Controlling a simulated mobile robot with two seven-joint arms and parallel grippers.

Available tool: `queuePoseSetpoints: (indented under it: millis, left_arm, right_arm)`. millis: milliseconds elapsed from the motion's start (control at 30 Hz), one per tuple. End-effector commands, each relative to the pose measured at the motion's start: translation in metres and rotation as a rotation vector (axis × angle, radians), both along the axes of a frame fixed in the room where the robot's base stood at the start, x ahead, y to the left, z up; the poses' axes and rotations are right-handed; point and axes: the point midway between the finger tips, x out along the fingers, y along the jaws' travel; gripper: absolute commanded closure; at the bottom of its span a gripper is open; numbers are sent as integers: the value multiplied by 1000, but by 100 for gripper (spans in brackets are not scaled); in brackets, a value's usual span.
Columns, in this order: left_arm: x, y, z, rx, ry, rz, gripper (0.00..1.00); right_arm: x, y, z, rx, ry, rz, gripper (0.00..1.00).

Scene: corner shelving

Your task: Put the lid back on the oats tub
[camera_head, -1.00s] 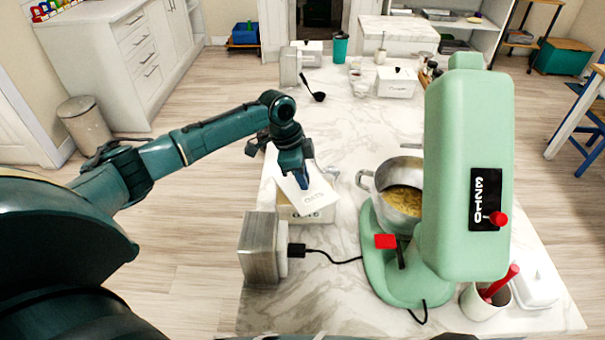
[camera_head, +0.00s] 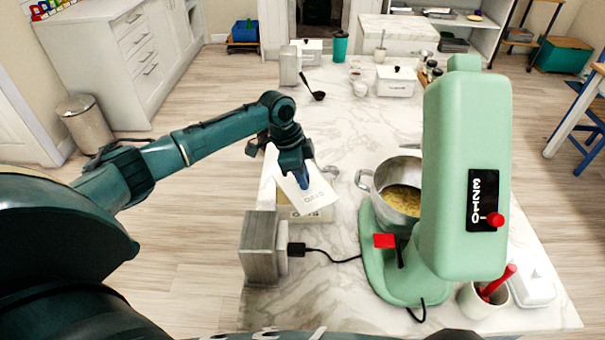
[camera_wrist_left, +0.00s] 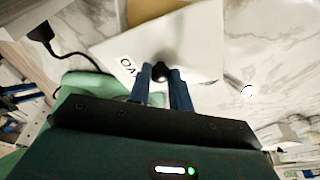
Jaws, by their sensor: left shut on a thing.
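The oats tub's lid is a flat white square (camera_head: 288,192) with lettering and a dark knob (camera_wrist_left: 160,72). My left gripper (camera_head: 304,181) is shut on the knob and holds the lid tilted over the oats tub. In the left wrist view, the gripper's blue fingers (camera_wrist_left: 160,88) close around the knob. The oats tub (camera_head: 312,214) is a pale box on the marble counter, with its front wall visible below the lid. The lid hides much of its opening; a tan patch shows past the lid's edge in the wrist view (camera_wrist_left: 150,9). My right gripper is out of view.
A green stand mixer (camera_head: 465,180) with a metal bowl (camera_head: 370,185) stands right of the tub. A grey metal block (camera_head: 260,248) with a black cable stands in front. A black ladle (camera_head: 317,95) lies farther back; the counter between is mostly clear.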

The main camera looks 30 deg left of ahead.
Motion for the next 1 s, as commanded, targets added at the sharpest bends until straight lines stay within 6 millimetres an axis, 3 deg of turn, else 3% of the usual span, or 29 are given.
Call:
queuePoseSetpoints:
  millis: [67,100,400,567,833,1000]
  left_arm:
    - [0,0,0,0,0,0,100]
    - [0,0,0,0,0,0,78]
    - [0,0,0,0,0,0,54]
    - [0,0,0,1,0,0,53]
    - [0,0,0,1,0,0,32]
    - [0,0,0,0,0,0,32]
  right_arm:
    - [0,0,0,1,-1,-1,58]
    - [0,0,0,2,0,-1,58]
    - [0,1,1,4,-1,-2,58]
    - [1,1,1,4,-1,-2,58]
    - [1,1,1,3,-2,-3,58]
    - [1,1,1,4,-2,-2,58]
